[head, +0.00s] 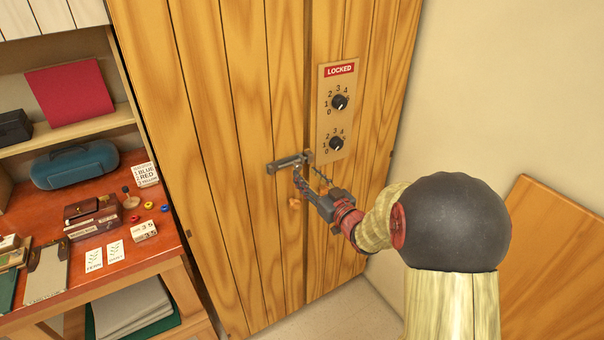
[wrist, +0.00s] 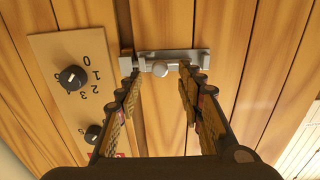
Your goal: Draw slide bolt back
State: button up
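The slide bolt (head: 286,163) is a grey metal bar with a bracket, mounted across the seam between the two wooden door panels in the head view. In the wrist view the slide bolt (wrist: 185,57) runs across the top, with its round knob (wrist: 160,69) between my fingertips. My gripper (head: 304,176) is at the bolt, seen from the right side. In the wrist view my gripper (wrist: 158,72) has its two fingers spread apart, one on each side of the knob. No contact with the knob is clear.
A dial plate (head: 338,110) with a red LOCKED sign (head: 340,70) and two black knobs is fixed above the bolt. A desk (head: 50,215) with cards, boxes and a blue case (head: 75,165) stands left. A wooden board (head: 555,265) leans at right.

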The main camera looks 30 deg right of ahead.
aim_at(299, 169)
jog(key=shift+w+a, duration=0.1)
jog(key=shift+w, duration=1.7)
jog(key=shift+c, duration=0.5)
grip_shut()
jog(key=shift+a+b, duration=0.1)
jog(key=shift+b, duration=0.2)
